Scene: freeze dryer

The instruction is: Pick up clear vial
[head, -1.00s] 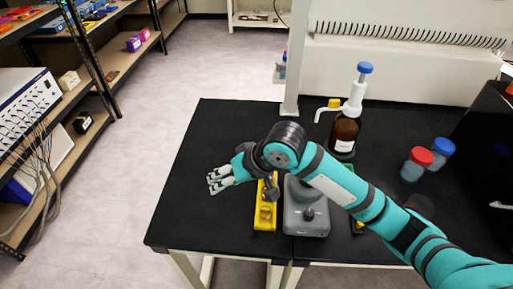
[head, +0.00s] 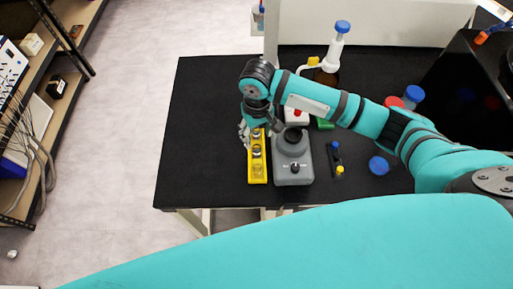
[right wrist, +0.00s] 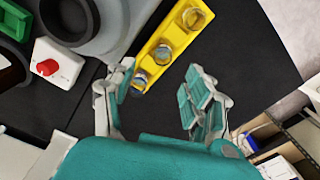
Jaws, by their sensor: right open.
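A narrow yellow rack (head: 257,176) holds a row of small clear vials on the black bench. The nearest vial (head: 257,167) shows in the head view, with others behind it. In the right wrist view, the rack (right wrist: 178,36) holds a vial at its far end (right wrist: 195,18), a middle one (right wrist: 163,53) and one (right wrist: 140,79) close to my left-hand finger. My right gripper (head: 258,128) points down over the back end of the rack. In the right wrist view it (right wrist: 160,72) is open and empty, with fingers apart either side of the rack's near end. My left gripper is out of view.
A grey mixer (head: 292,160) stands right beside the rack. A white box with a red knob (right wrist: 47,67) and a green block (right wrist: 12,22) are close by. A brown bottle, capped containers (head: 413,95) and a blue cap (head: 378,166) lie to the right. The bench's left side is clear.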

